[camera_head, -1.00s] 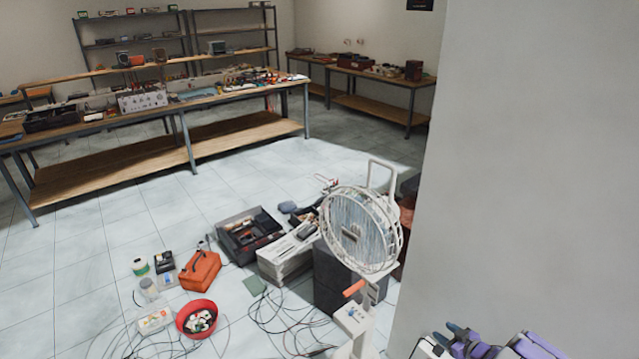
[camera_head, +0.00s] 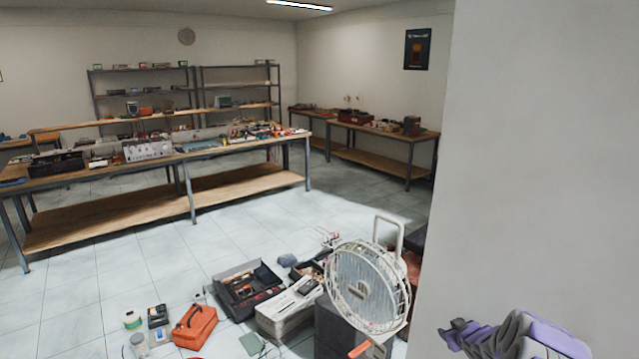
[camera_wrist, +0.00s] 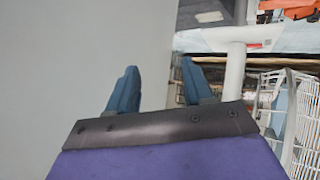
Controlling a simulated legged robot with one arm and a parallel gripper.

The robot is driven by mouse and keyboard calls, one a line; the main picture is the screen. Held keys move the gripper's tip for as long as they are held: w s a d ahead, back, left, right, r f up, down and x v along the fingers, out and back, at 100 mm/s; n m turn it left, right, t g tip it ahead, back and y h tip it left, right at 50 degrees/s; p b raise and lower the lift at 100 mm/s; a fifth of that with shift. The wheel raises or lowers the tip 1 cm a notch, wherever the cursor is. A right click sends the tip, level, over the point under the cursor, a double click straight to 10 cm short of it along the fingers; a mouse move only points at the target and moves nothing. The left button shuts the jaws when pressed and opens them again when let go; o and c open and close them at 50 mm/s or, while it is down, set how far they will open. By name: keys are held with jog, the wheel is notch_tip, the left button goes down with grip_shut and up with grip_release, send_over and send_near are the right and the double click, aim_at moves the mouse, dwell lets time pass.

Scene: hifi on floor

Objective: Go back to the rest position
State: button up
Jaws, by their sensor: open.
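My gripper (camera_wrist: 158,85) is open in the wrist view, with its two blue fingers apart. A white post, seemingly the handle of the fan, shows beside the right finger; I cannot tell whether they touch. In the head view part of my purple and grey arm shows at the bottom right, in front of the wall. The white fan (camera_head: 368,288) with a wire cage stands left of it, apart from it in the picture. Its cage (camera_wrist: 295,115) also shows at the right of the wrist view.
A grey wall (camera_head: 545,160) fills the right side. An open toolbox (camera_head: 248,290), an orange case (camera_head: 194,327) and dark boxes lie on the floor near the fan. A long workbench (camera_head: 160,166) stands further back. The tiled floor (camera_head: 130,270) between is clear.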

jog(key=s+a+r+m+g+h, duration=0.1)
jog(key=s+a+r+g, duration=0.1)
jog(key=s+a+r, duration=0.45)
jog(key=s+a+r+m+g+h, duration=0.1)
jog(key=s+a+r+g, duration=0.25)
jog(key=s+r, duration=0.55)
jog(key=s+a+r+g, duration=0.1)
jog(key=s+a, duration=0.4)
jog(key=s, duration=0.8)
jog(key=s+a+r+m+g+y, duration=0.1)
jog(key=s+a, duration=0.4)
jog(key=s, duration=0.8)
jog(key=s+a+r+g+y, duration=0.1)
jog(key=s+a+r+g, duration=0.2)
jog(key=s, duration=1)
jog(key=a+g, duration=0.2)
jog(key=shift+s+a+r+m, duration=0.25)
jog(key=shift+s+a+m, duration=0.05)
jog(key=shift+a, duration=0.1)
jog(key=shift+w, duration=0.15)
